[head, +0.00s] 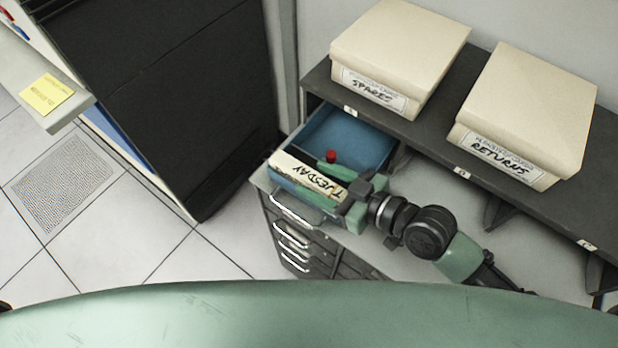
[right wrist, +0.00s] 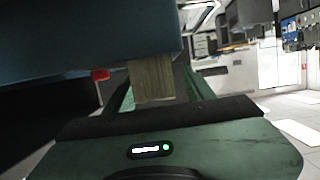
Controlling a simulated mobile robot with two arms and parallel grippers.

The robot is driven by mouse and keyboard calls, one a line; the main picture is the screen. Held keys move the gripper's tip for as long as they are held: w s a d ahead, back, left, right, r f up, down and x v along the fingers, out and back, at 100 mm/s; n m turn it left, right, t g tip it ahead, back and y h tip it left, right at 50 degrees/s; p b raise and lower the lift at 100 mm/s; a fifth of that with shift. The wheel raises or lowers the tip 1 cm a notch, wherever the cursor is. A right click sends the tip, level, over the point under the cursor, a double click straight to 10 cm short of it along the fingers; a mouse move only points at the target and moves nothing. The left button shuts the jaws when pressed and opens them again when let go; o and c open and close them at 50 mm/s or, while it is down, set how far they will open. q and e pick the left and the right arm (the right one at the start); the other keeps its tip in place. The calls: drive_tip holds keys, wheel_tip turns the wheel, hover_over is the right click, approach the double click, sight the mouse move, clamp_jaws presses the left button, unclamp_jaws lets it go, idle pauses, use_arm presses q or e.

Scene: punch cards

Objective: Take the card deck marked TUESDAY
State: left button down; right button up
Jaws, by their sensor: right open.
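The deck marked TUESDAY (head: 297,172) is a long cream block of cards at the front of an open drawer (head: 366,138) with a blue inside. Its lettering reads upside down in the head view. My right gripper (head: 325,180) reaches in from the right and is open, its green fingers along the deck's two long sides. In the right wrist view the deck's striped tan end (right wrist: 152,78) shows between the fingers. I cannot tell whether either finger touches it. My left gripper is not in view.
A small red piece (head: 331,156) shows beside the far finger. Boxes marked SPARES (head: 400,50) and RETURNS (head: 530,110) stand on a dark shelf (head: 440,135) behind. A black cabinet (head: 170,90) stands left. Tiled floor (head: 190,262) is clear in front of it.

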drive_tip(key=shift+w+a+f, duration=0.2)
drive_tip(key=shift+w+a, duration=0.1)
drive_tip(key=shift+a, duration=0.2)
drive_tip(key=shift+d, duration=0.1)
clamp_jaws()
drive_tip(key=shift+r, duration=0.1)
